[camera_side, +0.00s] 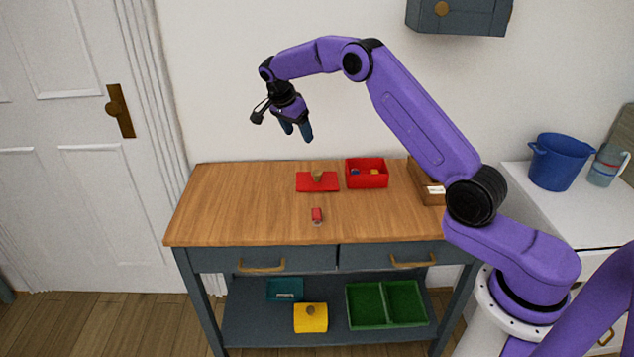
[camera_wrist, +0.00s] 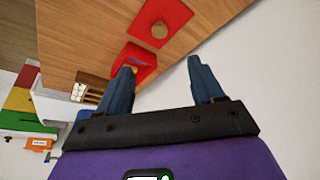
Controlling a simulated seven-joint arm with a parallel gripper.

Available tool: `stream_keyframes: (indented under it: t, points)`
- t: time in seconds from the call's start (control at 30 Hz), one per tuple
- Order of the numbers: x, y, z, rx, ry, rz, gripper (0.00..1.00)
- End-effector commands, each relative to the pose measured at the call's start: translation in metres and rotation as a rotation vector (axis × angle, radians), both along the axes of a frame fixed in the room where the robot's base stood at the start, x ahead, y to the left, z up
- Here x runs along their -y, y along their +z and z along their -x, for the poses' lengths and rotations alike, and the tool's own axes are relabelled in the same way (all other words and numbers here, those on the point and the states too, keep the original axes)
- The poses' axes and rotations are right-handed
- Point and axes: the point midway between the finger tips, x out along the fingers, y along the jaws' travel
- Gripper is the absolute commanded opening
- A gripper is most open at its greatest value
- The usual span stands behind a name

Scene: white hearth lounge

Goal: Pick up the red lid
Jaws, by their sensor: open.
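The red lid (camera_side: 305,183) lies flat on the wooden tabletop, with a tan knob on its top. It also shows at the top of the wrist view (camera_wrist: 172,14). An open red box (camera_side: 367,180) stands just right of the lid, with small blue and yellow things inside; the wrist view shows this box too (camera_wrist: 145,57). My gripper (camera_side: 296,137) is open and empty, high above the table and up and to the left of the lid. Its two blue fingers are spread apart in the wrist view (camera_wrist: 160,72).
A brown box (camera_side: 424,188) stands at the table's right end. The tabletop's left part (camera_side: 235,205) is clear. The shelf below holds a yellow lid (camera_side: 311,324), a teal box (camera_side: 285,296) and a green tray (camera_side: 386,329).

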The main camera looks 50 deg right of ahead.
Motion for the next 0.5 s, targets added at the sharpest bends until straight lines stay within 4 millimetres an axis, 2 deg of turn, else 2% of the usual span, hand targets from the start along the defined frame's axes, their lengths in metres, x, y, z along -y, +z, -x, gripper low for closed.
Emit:
stream_keyframes:
  t: [0.17, 0.5]
  points:
    - [0.011, -0.011, -0.001, 0.008, -0.042, 0.006, 0.67]
    - [0.035, -0.067, -0.001, 0.005, -0.04, 0.006, 0.67]
